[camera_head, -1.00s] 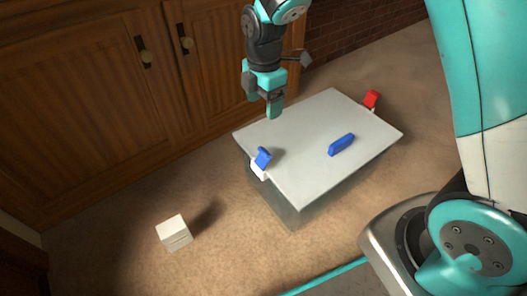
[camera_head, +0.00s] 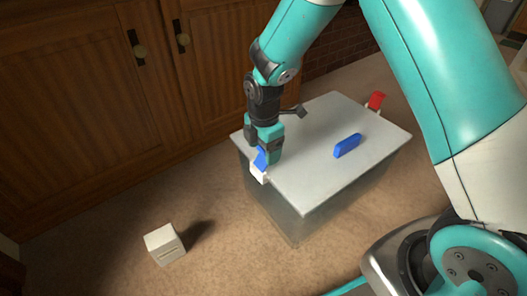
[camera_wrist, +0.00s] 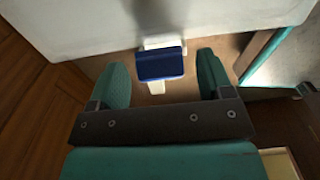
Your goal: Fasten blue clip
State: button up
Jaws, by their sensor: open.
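The blue clip (camera_head: 261,159) sits on a white mount (camera_head: 258,173) at the left edge of the grey box lid (camera_head: 305,165). It stands up at a tilt from the lid's edge. In the wrist view the blue clip (camera_wrist: 160,65) lies between the two teal fingers, with a gap on each side. My gripper (camera_head: 266,152) is open and points down at the clip, partly hiding it in the head view. It also shows in the wrist view (camera_wrist: 161,78). I cannot tell whether a finger touches the clip.
A red clip (camera_head: 377,99) stands at the lid's far right edge. A blue handle (camera_head: 347,146) is on the lid. A small white block (camera_head: 164,244) lies on the floor at lower left. Wooden cabinets (camera_head: 90,95) stand behind; the floor left of the box is mostly clear.

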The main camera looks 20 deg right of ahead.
jog(key=c, duration=0.9)
jog(key=shift+d+y+p, duration=0.45)
jog(key=shift+y+p, duration=0.15)
jog(key=shift+p, duration=0.5)
jog(key=shift+w+d+f+g+y+p, duration=0.1)
jog(key=shift+d+f+g+y+p, duration=0.15)
jog(key=shift+y+p, duration=0.3)
jog(key=shift+w+d+g+y+p, duration=0.15)
jog(key=shift+d+y+p, duration=0.25)
jog(key=shift+p, duration=0.2)
jog(key=shift+d+f+g+y+p, duration=0.2)
jog(key=shift+f+y+p, duration=0.1)
jog(key=shift+y, duration=0.35)
jog(key=shift+d+f+g+y+p, duration=0.1)
jog(key=shift+d+f+y+p, duration=0.15)
jog(key=shift+y, duration=0.35)
jog(key=shift+w+d+f+g+y, duration=0.1)
jog(key=shift+d+f+g+y, duration=0.1)
jog(key=shift+f+y, duration=0.3)
jog(key=shift+w+d+f+g+y, duration=0.1)
jog(key=shift+d+f+y, duration=0.05)
jog(key=shift+y, duration=0.55)
